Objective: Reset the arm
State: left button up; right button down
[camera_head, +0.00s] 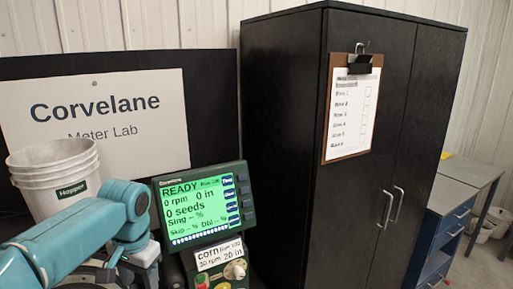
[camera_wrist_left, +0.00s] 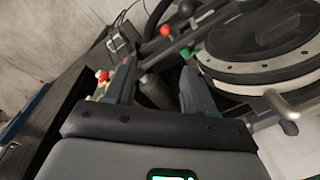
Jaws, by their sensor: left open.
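My left arm (camera_head: 125,208) is teal and comes in from the lower left in the head view; its gripper is not clearly visible there. In the left wrist view my left gripper (camera_wrist_left: 158,78) has its two dark fingers spread apart. A dark grey cylinder (camera_wrist_left: 154,91) shows between them; I cannot tell whether it lies within their reach. The seed meter's round dark disc (camera_wrist_left: 262,42) is to the right of the fingers, apart from them. A red knob (camera_wrist_left: 165,30) and a green knob (camera_wrist_left: 187,53) are near it. My right gripper is in neither view.
The console (camera_head: 197,205) shows a green READY screen beside my left arm. A white bucket stack (camera_head: 55,180) stands behind the arm. A black cabinet (camera_head: 285,130) with a clipboard (camera_head: 352,108) stands to the right. A blue drawer unit (camera_head: 447,225) is at far right.

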pick_arm(q)
jog(key=s+d+f+h, duration=0.2)
jog(key=d+f, duration=0.2)
jog(key=f, duration=0.9)
jog(key=s+d+f+h, duration=0.15)
jog(key=d+f, duration=0.25)
jog(key=f, duration=0.8)
jog(key=s+d+f+n+h, duration=0.1)
jog(key=s+d+f+n, duration=0.15)
jog(key=s+f, duration=0.6)
jog(key=s+d+f+n+h, duration=0.1)
jog(key=s+d+f+n, duration=0.3)
jog(key=s, duration=0.7)
notch_tip(320, 180, down, 6)
jog(key=a+m+b, duration=0.1)
jog(key=a+b, duration=0.1)
jog(key=b, duration=0.3)
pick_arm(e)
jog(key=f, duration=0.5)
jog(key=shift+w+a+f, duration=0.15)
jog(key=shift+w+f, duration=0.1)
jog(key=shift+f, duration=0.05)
pick_arm(q)
jog(key=shift+s+d+m+y, duration=0.1)
jog(key=shift+s+m+y, duration=0.15)
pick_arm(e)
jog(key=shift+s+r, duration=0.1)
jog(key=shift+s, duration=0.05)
